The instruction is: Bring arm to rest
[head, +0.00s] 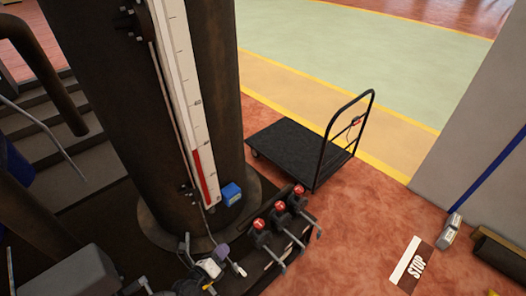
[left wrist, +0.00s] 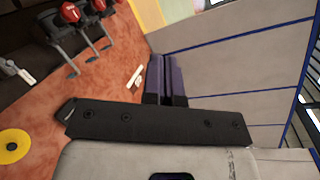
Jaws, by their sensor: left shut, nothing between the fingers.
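My right gripper is in neither view.
A dark column (head: 215,95) with a white gauge stands at the base. Red-knobbed valves (head: 279,207) sit to its right, near a blue box (head: 231,194). A black cart (head: 290,148) stands behind.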

